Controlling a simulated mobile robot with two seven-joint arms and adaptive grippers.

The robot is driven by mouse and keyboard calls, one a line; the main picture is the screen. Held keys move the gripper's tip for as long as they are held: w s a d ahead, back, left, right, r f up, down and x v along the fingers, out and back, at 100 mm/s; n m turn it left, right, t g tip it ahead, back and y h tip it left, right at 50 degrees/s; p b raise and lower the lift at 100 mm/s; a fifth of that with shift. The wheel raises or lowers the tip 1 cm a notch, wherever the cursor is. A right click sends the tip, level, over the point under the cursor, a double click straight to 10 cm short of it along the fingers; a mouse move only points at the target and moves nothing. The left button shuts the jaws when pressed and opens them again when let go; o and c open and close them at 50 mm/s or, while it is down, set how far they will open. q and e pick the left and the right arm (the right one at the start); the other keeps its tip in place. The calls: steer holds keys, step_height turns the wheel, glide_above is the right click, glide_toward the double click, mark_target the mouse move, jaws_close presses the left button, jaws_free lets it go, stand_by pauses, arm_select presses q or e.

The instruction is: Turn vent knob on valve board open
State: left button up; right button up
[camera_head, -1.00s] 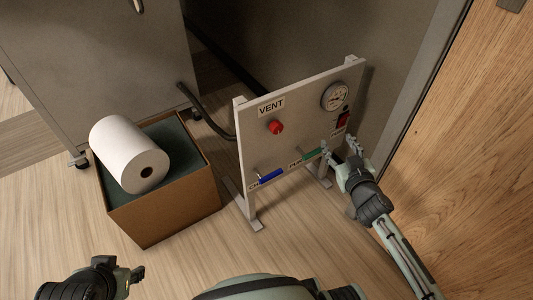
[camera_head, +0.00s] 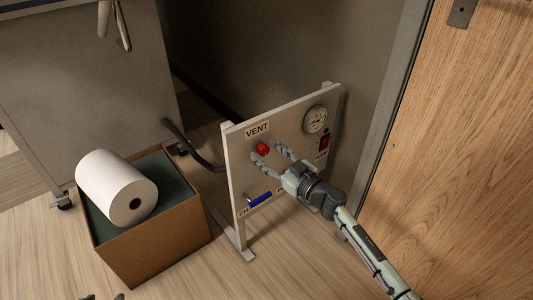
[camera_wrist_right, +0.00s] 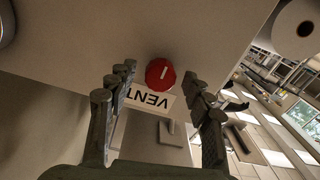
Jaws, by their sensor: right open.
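The valve board (camera_head: 236,172) stands upright on its feet on the floor. The red vent knob (camera_head: 262,149) is on its face, just below the VENT label (camera_head: 257,130). My right gripper (camera_head: 265,158) is open, with its fingers reaching toward the knob and close to it. In the right wrist view the red knob (camera_wrist_right: 160,72) with a white mark shows between and beyond the two open fingers (camera_wrist_right: 158,100), apart from both. The VENT label (camera_wrist_right: 150,98) appears upside down there. My left gripper is barely visible at the bottom edge of the head view (camera_head: 102,297).
A blue handle (camera_head: 260,199) is low on the board. A gauge (camera_head: 315,119) and a red switch (camera_head: 324,139) are at its right. A cardboard box (camera_head: 160,240) with a paper roll (camera_head: 115,186) stands left. A wooden door (camera_head: 460,150) is at right.

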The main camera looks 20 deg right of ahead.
steer(key=shift+w+a, duration=0.1)
steer(key=shift+w, duration=0.15)
steer(key=c, duration=1.2)
steer(key=shift+o, duration=0.2)
